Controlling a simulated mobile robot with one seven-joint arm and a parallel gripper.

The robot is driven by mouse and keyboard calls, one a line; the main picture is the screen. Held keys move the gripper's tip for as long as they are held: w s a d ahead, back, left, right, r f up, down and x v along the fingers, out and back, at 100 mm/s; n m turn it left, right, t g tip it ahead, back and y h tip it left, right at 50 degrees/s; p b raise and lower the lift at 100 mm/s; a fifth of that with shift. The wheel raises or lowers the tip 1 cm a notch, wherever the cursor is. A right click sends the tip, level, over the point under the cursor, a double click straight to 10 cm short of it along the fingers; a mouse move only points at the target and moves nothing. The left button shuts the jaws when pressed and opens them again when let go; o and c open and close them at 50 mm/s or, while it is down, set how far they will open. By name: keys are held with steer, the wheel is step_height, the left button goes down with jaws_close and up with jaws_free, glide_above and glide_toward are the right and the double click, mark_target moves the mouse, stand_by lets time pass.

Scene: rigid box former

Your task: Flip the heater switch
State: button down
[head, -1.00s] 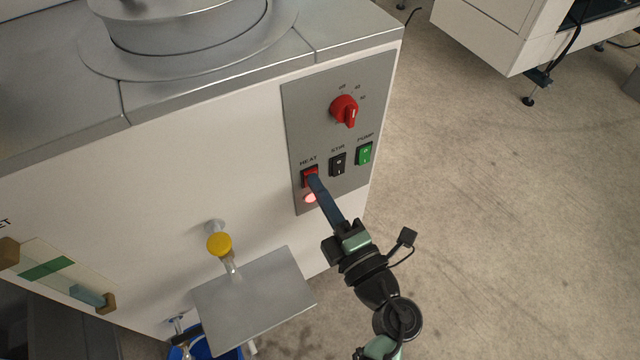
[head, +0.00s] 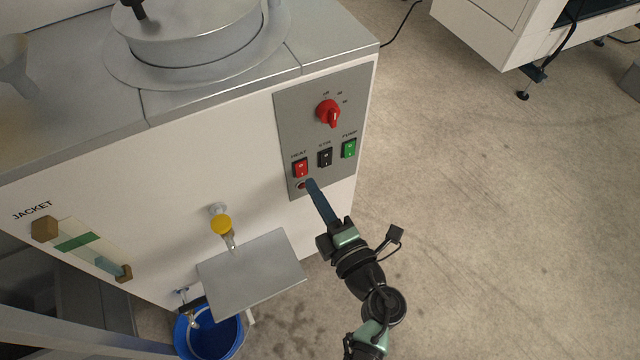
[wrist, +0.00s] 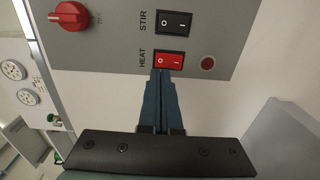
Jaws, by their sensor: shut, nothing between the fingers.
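The red HEAT rocker switch (head: 300,168) is on the grey control panel, at the left of the switch row. It also shows in the wrist view (wrist: 169,58), marked O and I. The small round lamp (head: 301,185) under it is dark red and unlit; the wrist view shows it (wrist: 208,62) to the right of the switch. My gripper (head: 311,184) is shut and empty, its blue fingers pointing at the panel just below and right of the switch. In the wrist view the fingertips (wrist: 166,74) overlap the switch's lower edge; contact cannot be told.
The black STIR switch (head: 325,157) and green PUMP switch (head: 349,148) sit to the right of HEAT. A red knob (head: 329,113) is above. A yellow-capped valve (head: 222,225) and a grey shelf plate (head: 252,270) jut out at lower left.

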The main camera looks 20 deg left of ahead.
steer(key=p+v, duration=0.1)
steer(key=v, duration=0.9)
steer(key=shift+d+r, duration=0.1)
steer(key=shift+r, duration=0.05)
